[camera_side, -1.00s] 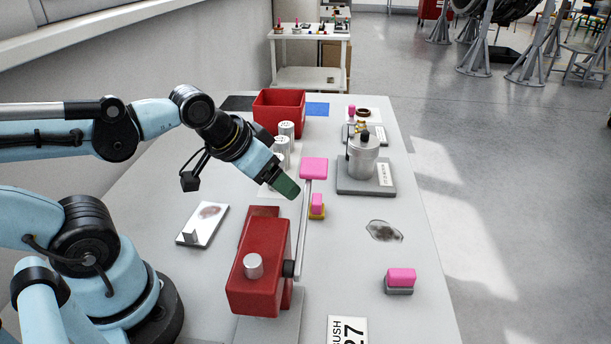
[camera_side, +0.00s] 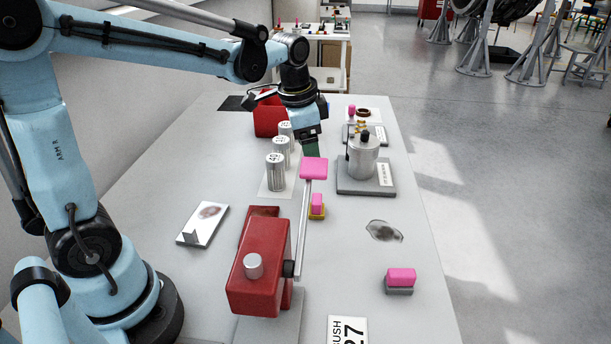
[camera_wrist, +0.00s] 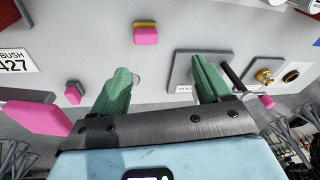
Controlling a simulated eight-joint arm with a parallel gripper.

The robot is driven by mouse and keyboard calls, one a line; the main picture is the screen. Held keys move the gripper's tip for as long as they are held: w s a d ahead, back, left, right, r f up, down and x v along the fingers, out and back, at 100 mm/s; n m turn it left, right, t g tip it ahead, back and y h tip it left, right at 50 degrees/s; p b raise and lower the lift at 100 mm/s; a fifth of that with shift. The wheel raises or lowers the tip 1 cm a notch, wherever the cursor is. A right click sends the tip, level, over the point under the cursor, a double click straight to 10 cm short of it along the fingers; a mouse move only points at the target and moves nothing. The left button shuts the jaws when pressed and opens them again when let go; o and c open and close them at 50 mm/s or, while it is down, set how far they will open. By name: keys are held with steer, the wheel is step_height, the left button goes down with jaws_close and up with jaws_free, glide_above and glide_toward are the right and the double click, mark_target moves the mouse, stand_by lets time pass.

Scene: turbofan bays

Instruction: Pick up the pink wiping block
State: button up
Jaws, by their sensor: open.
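Two pink blocks lie on the bench, and I cannot tell for sure which is the wiping block. One pink block with a grey base (camera_side: 401,276) is at the front right; it shows left in the wrist view (camera_wrist: 73,94). A smaller-looking pink block with a yellow base (camera_side: 317,202) is mid-bench, partly behind the lever; it shows at the top of the wrist view (camera_wrist: 145,36). My gripper (camera_side: 311,149) points down behind the pink paddle, beyond both blocks. Its green fingers (camera_wrist: 163,72) are apart, with nothing held between them.
A red unit (camera_side: 258,270) has a raised lever with a pink paddle (camera_side: 313,168), close to my gripper in the picture. Metal cans (camera_side: 275,172) and a red bin (camera_side: 268,117) are left of the gripper. A metal canister (camera_side: 362,158) is at right.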

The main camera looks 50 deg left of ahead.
mark_target(317, 198)
steer(key=f+m, duration=0.1)
steer(key=f, duration=0.3)
steer(key=d+f+g, duration=0.1)
steer(key=f, duration=0.4)
steer(key=w+f+m+g, duration=0.1)
steer(key=f, duration=0.3)
steer(key=shift+w+d+f+m, duration=0.1)
steer(key=shift+d+f+m, duration=0.2)
steer(key=shift+d, duration=0.05)
steer(key=c, duration=1)
